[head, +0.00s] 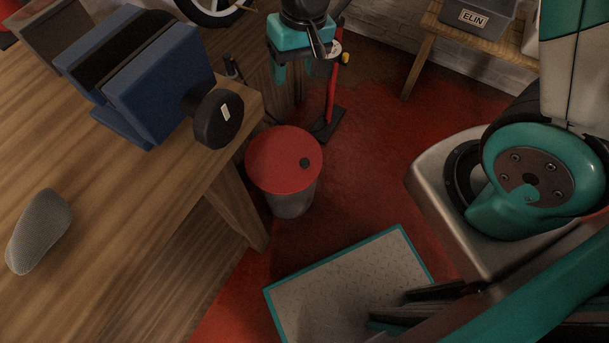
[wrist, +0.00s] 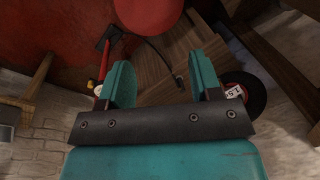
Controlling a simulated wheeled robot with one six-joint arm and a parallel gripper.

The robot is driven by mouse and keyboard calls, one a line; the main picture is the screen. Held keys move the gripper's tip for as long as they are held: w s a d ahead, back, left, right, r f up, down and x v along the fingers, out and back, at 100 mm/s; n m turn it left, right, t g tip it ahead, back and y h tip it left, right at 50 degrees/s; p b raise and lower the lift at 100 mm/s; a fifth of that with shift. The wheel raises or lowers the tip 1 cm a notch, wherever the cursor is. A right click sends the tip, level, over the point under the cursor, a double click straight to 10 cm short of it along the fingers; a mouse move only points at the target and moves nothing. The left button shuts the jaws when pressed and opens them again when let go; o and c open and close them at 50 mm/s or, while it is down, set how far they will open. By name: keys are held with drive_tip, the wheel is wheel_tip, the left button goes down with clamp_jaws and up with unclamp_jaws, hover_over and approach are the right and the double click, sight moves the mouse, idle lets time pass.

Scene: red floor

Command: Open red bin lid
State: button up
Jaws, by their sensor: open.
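The bin has a round red lid (head: 278,155) with a small dark knob (head: 305,163) near its right edge. The lid lies shut on the grey bin body (head: 290,204), which stands on the floor beside the workbench. In the wrist view part of the red lid (wrist: 148,10) shows at the top edge, beyond the fingertips; the knob is not visible there. My gripper (head: 303,72) is behind and above the bin in the head view, apart from the lid. In the wrist view my gripper (wrist: 162,68) has its two teal fingers spread, with nothing held between them.
A wooden workbench (head: 110,240) fills the left, with a blue vise (head: 150,85) and a grey mesh object (head: 40,232). A red stand (head: 335,95) is behind the bin. A teal-edged metal plate (head: 345,285) is in front. Red floor right of the bin is clear.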

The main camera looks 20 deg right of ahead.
drive_tip(key=m+h+b, duration=0.2)
drive_tip(key=b, duration=0.7)
approach(305, 161)
wheel_tip(305, 161, down, 9)
drive_tip(key=b, duration=0.4)
drive_tip(key=shift+f, duration=0.1)
clamp_jaws()
